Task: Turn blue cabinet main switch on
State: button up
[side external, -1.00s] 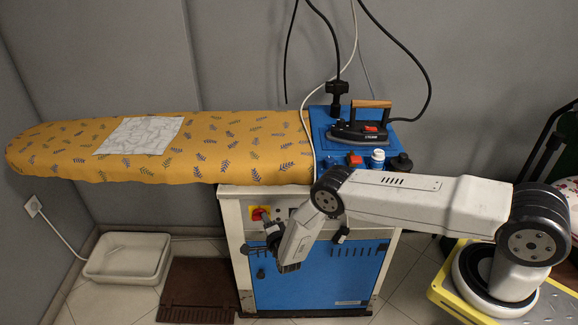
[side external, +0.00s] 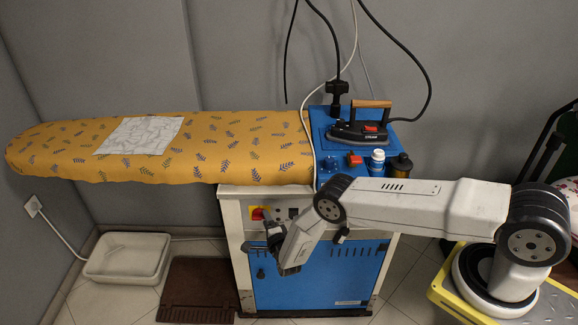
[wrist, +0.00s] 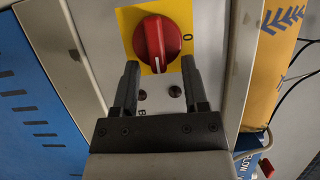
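The blue cabinet (side external: 320,280) stands in the middle of the side view. Its main switch is a red rotary knob (wrist: 157,38) on a yellow plate (wrist: 128,18), on the cabinet's pale front panel. In the wrist view, the knob's white pointer line faces down the picture, a quarter turn from the "0" mark on the right. My gripper (wrist: 160,70) is open and empty, with its fingertips just short of the knob, one towards each side.
Two small dark round parts (wrist: 175,91) sit on the panel between my fingers. An ironing board (side external: 235,145) projects left above the panel. A white tray (side external: 128,258) lies on the floor at left.

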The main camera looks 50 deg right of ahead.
jog(key=shift+s+a, duration=0.15)
jog(key=v, duration=0.7)
jog(key=shift+s, duration=0.3)
jog(key=shift+w+r, duration=0.1)
jog(key=shift+w, duration=0.05)
dwell(0.4)
